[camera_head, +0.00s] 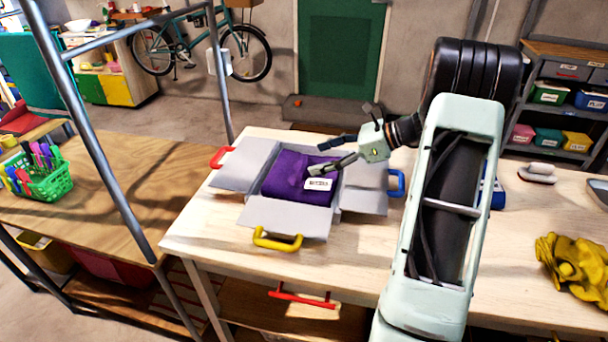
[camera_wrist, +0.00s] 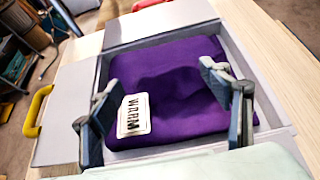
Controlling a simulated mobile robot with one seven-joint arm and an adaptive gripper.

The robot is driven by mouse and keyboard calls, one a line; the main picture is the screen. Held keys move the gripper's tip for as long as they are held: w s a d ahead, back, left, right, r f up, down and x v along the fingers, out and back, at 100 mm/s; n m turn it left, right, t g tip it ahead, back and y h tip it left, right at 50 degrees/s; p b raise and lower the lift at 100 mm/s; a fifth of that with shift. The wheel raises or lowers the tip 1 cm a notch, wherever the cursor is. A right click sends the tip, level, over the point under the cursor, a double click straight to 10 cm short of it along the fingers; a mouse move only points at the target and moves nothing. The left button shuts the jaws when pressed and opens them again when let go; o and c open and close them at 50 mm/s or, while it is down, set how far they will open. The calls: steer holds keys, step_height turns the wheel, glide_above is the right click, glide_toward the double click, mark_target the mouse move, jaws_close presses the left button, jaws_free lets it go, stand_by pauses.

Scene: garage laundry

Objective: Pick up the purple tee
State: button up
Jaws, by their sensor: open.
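The purple tee (camera_head: 292,174) lies folded inside an open grey box (camera_head: 262,212) on the light wooden table. A white label reading "WARM" lies on the tee in the wrist view (camera_wrist: 170,90). My gripper (camera_head: 322,158) is open and above the tee's right part in the head view. In the wrist view my gripper's two fingers (camera_wrist: 158,90) are spread apart with the tee between and beyond them. Nothing is held. I cannot tell whether the fingertips touch the cloth.
The box's flaps are folded out, with red (camera_head: 221,157), yellow (camera_head: 277,239) and blue (camera_head: 396,183) handles. A yellow cloth (camera_head: 574,265) lies at the table's right. A metal post (camera_head: 95,140) and a green basket of pens (camera_head: 46,182) are at left.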

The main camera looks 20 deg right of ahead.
mark_target(306, 162)
steer(key=x, duration=0.5)
steer(key=shift+w+a+f, duration=0.1)
steer(key=shift+w+f, duration=0.2)
steer(key=shift+w, duration=0.15)
steer(key=shift+c, duration=0.6)
steer(key=c, duration=1.4)
